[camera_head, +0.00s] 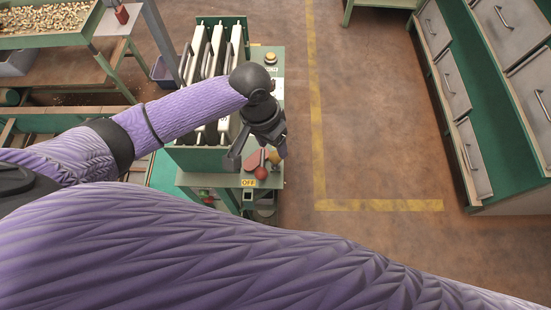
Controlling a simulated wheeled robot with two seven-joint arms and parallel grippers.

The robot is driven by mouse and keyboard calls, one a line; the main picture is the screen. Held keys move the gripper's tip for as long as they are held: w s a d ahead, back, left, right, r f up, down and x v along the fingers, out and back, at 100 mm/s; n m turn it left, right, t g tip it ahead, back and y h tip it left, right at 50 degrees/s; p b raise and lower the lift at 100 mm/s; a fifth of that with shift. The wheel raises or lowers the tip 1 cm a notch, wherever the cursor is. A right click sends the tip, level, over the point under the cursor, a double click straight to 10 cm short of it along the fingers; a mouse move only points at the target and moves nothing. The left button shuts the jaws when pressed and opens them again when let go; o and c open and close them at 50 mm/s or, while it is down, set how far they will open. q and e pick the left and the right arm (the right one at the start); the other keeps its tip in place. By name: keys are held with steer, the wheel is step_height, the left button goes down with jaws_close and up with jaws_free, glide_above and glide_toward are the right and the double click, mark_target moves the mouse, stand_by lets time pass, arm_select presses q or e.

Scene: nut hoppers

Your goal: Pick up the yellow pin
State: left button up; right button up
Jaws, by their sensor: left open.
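My left gripper (258,150) hangs at the front end of the green machine (205,181), pointing down. Its fingers are spread, with nothing seen between them. A small yellow piece (274,157), which looks like the yellow pin, shows just below and beside the right finger. The gripper partly hides it, and I cannot tell whether they touch. A red ball-shaped knob (261,173) sits just in front of it, with a red flat part to its left. My right gripper is not in view.
Upright white panels (196,52) stand in the machine behind my left wrist. A yellow-topped button (271,57) is at its back right. A tray of nuts (45,20) is at the upper left. Grey drawers (452,82) line the right; the floor (375,120) between is clear.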

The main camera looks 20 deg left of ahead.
mark_target(276, 161)
arm_select(q)
steer(key=b+x, duration=0.1)
steer(key=x, duration=0.2)
steer(key=b+x, duration=0.1)
steer(key=x, duration=0.2)
steer(key=w+a+b+x, duration=0.1)
steer(key=b+x, duration=0.1)
steer(key=x, duration=0.1)
steer(key=shift+f, duration=0.35)
steer(key=shift+r, duration=0.1)
jaws_close()
